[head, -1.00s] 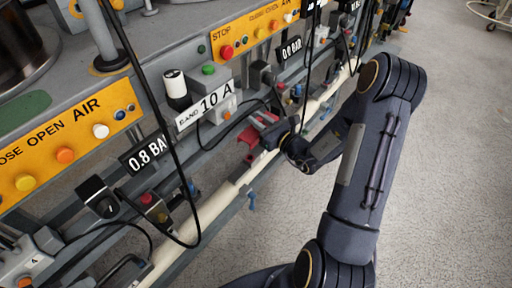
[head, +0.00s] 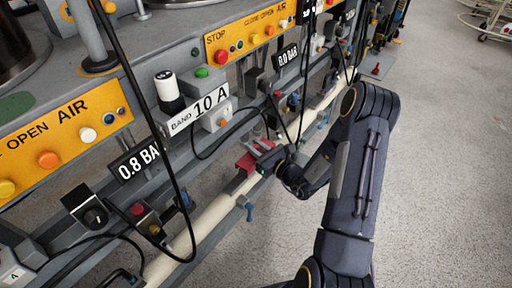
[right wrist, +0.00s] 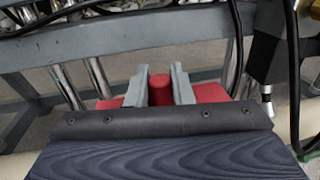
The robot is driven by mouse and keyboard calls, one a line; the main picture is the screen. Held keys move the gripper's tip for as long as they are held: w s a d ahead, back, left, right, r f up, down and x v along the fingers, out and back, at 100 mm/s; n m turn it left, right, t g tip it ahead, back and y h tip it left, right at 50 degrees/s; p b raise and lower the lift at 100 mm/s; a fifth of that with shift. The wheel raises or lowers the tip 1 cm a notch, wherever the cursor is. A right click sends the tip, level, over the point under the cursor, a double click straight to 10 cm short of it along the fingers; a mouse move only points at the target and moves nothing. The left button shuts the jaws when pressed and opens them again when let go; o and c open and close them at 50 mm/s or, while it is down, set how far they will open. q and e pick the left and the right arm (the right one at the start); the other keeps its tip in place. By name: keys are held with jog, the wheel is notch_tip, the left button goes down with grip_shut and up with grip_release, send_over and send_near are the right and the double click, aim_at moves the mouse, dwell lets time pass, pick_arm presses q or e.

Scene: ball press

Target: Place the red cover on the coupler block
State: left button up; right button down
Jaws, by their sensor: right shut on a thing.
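The red cover (head: 247,162) is in my right gripper (head: 264,150), near the cream pipe along the front of the grey frame. In the right wrist view, the two grey fingers of my right gripper (right wrist: 160,90) are closed around the cover's round red knob, and the wider red cover body (right wrist: 211,92) shows on both sides. The wrist housing hides the cover's near part. I cannot clearly pick out the coupler block. My left gripper is not in view.
A cream pipe (head: 213,213) runs along the frame. Black cables (head: 158,125) hang in front of the panels. A small blue valve handle (head: 249,211) hangs below the pipe. The grey floor at right is open.

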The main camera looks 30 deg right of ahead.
jog(key=shift+f+b, duration=0.3)
jog(key=shift+f, duration=0.2)
jog(key=c, duration=1.3)
grip_release()
